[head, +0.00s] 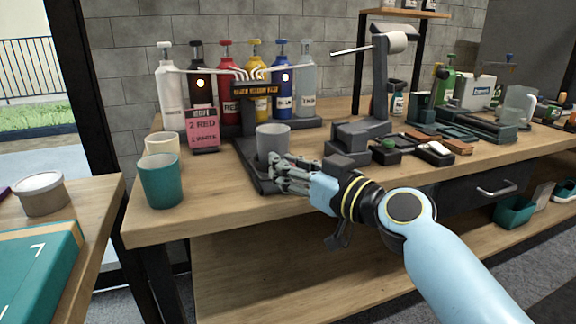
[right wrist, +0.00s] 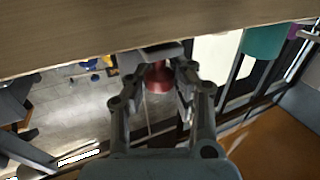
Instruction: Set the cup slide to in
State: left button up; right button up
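The cup slide (head: 250,172) is a dark tray running from under the dispenser spouts toward the table's front edge. A grey cup (head: 272,138) stands upright on it. My right gripper (head: 277,172) is at the slide's front end, just in front of the cup, and covers part of it in the head view. In the right wrist view, a red knob (right wrist: 158,79) below a grey piece sits between the two fingers of my right gripper (right wrist: 160,88). Whether the fingers press on the knob is unclear. My left gripper is not in view.
A teal cup (head: 161,182) and a cream cup (head: 162,145) stand left of the slide by a pink sign (head: 202,132). Several coloured bottles stand behind. A dark stand (head: 362,135) is close on the right. The bench edge (head: 220,215) runs in front.

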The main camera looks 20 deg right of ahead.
grip_shut()
jog(key=shift+w+f, duration=0.1)
jog(key=shift+w, duration=0.05)
jog(key=shift+w+a+b, duration=0.1)
jog(key=shift+w+b, duration=0.3)
jog(key=shift+w+a+b, duration=0.15)
jog(key=shift+w+b, duration=0.4)
jog(key=shift+w, duration=1)
jog(key=shift+s, duration=0.1)
